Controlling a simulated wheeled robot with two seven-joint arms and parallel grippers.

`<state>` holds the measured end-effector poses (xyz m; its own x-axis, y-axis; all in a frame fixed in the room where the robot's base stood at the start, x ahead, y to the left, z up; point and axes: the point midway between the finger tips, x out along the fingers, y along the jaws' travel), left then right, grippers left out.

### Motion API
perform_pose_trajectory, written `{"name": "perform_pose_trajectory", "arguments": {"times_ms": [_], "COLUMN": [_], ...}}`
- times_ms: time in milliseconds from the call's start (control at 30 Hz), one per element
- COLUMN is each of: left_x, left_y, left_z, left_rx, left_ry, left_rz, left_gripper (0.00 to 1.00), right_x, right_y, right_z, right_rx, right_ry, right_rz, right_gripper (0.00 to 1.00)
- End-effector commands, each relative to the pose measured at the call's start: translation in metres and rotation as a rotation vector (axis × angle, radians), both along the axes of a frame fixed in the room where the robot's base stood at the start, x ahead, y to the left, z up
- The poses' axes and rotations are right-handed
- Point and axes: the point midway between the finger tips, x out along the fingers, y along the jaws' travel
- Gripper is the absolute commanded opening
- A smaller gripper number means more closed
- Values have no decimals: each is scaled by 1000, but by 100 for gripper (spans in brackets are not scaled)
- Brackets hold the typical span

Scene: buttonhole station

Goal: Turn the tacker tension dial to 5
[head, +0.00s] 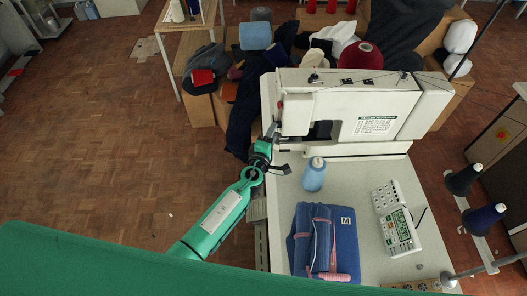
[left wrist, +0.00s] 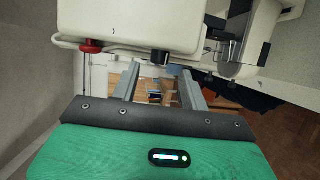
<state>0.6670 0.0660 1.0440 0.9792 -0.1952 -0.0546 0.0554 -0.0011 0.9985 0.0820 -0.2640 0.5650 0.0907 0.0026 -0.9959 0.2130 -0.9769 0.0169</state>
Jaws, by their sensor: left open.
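The white tacker (head: 350,108) stands at the back of the pale table. In the left wrist view, a small dark knob (left wrist: 160,58) sticks out from the edge of its white housing (left wrist: 140,22), and a red knob (left wrist: 91,46) sits to its left. I cannot tell for sure which is the tension dial, and no numbers are readable. My left gripper (head: 274,150) is at the left end of the tacker. In the left wrist view its two fingers (left wrist: 157,78) are apart and empty, with the dark knob just beyond and between their tips. My right gripper is not in view.
A blue folded bundle (head: 325,242) and a white control box (head: 396,218) lie on the table (head: 365,180). Yarn and cloth crowd the bench behind. Open floor (head: 110,150) lies to the left.

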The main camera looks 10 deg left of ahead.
Motion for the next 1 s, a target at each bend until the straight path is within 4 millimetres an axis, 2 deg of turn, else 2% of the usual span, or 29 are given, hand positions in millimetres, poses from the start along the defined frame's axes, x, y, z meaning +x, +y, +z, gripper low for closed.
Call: {"name": "perform_pose_trajectory", "arguments": {"times_ms": [100,600,800,1000], "left_x": [-26,-91,-102,-103], "left_y": [5,18,20,20], "left_z": [2,4,5,6], "left_rx": [-2,0,0,0], "left_ry": [2,1,0,0], "left_rz": [0,0,0,0], "left_gripper": [45,45,45,45], "right_x": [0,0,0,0], "right_y": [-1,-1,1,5], "right_z": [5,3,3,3], "right_rx": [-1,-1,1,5], "right_ry": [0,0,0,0], "right_rz": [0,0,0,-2], "right_gripper": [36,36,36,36]}}
